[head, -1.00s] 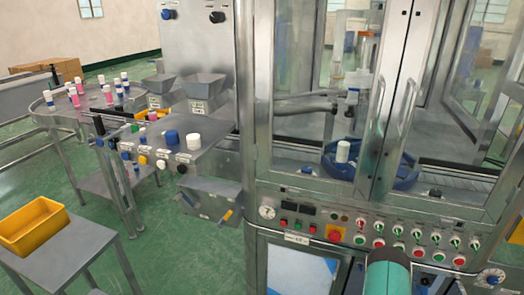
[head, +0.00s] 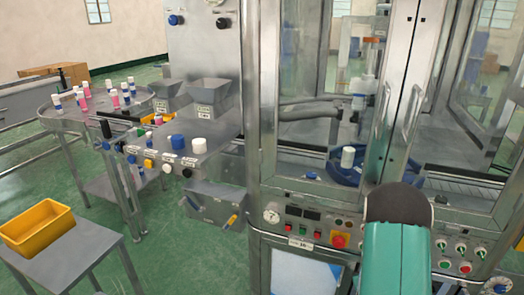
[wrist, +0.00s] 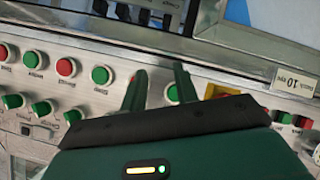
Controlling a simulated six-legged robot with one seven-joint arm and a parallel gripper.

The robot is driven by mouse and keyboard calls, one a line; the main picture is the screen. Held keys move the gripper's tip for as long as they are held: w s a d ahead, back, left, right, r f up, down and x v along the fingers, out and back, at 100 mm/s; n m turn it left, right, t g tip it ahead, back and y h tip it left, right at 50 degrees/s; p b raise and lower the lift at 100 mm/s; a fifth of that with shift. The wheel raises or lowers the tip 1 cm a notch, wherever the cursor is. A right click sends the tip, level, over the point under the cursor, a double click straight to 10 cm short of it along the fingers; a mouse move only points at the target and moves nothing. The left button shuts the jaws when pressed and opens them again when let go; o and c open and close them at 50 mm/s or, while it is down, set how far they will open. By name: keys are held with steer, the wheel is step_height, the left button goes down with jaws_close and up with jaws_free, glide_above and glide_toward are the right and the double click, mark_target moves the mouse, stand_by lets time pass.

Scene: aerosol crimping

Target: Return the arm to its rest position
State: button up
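My gripper (wrist: 160,76) shows in the wrist view with its two dark green fingers apart and nothing between them. It is in front of the machine's control panel (wrist: 92,125), which appears upside down there. In the head view my teal arm link with a dark rounded end (head: 396,240) rises from the bottom edge and hides part of the control panel (head: 322,225). My fingers are not visible in the head view. I cannot tell whether the fingers touch the panel.
The steel machine's glass doors (head: 310,70) are shut. A white can (head: 347,157) stands inside by a blue ring. A yellow bin (head: 38,226) sits on a small table at left. A round table (head: 75,115) holds several bottles. Green floor (head: 170,240) is open between.

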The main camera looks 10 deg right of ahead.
steer(key=s+a+r+g+y, duration=0.15)
steer(key=a+r+y, duration=0.35)
steer(key=a+r, duration=1.7)
steer(key=s+a+r+n+g+y, duration=0.1)
steer(key=s+a+r, duration=0.4)
steer(key=s, duration=0.5)
steer(key=s+a+r+n+g+y, duration=0.1)
steer(key=s+a+r, duration=0.5)
steer(key=s, duration=0.4)
steer(key=shift+s+r, duration=0.4)
steer(key=shift+r, duration=0.1)
steer(key=shift+s, duration=0.1)
